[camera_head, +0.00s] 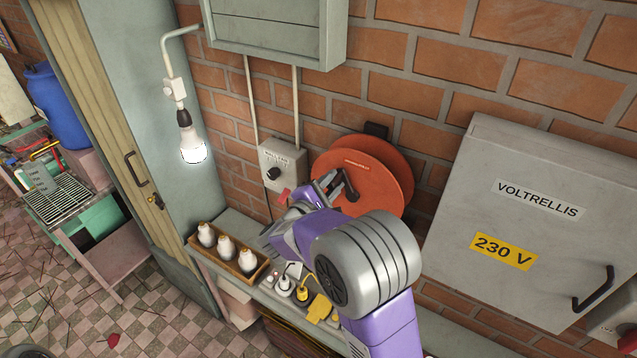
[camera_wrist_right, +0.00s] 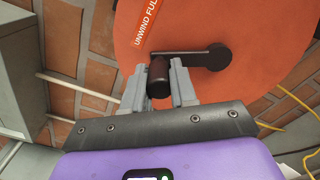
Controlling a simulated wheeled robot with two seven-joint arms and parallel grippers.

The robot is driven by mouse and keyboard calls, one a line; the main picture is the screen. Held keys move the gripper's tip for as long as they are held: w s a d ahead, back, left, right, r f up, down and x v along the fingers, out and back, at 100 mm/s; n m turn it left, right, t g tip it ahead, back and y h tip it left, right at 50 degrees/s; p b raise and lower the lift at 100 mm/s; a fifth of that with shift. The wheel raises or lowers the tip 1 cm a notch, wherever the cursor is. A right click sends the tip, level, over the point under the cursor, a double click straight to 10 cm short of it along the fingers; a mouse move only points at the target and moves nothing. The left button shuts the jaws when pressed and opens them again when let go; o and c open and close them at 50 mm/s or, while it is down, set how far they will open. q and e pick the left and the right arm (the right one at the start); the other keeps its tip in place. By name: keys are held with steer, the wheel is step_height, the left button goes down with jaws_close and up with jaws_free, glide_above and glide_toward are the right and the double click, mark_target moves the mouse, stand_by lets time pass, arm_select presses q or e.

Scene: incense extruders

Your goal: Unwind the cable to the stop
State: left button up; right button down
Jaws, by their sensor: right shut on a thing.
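The orange cable reel (camera_head: 380,182) is mounted on the brick wall. It fills the top of the right wrist view (camera_wrist_right: 240,25), where a label on its face reads "UNWIND FUL", cut off by the frame edge. A dark crank arm (camera_wrist_right: 190,55) runs from the hub to a dark round handle (camera_wrist_right: 158,78). My right gripper (camera_wrist_right: 159,88) is shut on this handle, one grey finger on each side. In the head view my right gripper (camera_head: 333,190) reaches the reel's front, and my purple arm hides its lower left. A yellow cable (camera_wrist_right: 300,115) shows beside the reel. My left gripper is out of view.
A grey switch box (camera_head: 283,163) is left of the reel, and a lit bulb (camera_head: 193,150) hangs further left. A shelf below holds a bulb tray (camera_head: 240,270) and several plugs (camera_head: 302,290). A 230 V cabinet (camera_head: 535,165) stands close on the right.

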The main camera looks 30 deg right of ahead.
stand_by(0.3)
steer(key=c, duration=0.9)
jaws_free()
steer(key=v, duration=0.7)
steer(key=shift+s+a, duration=0.1)
steer(key=shift+a, duration=0.2)
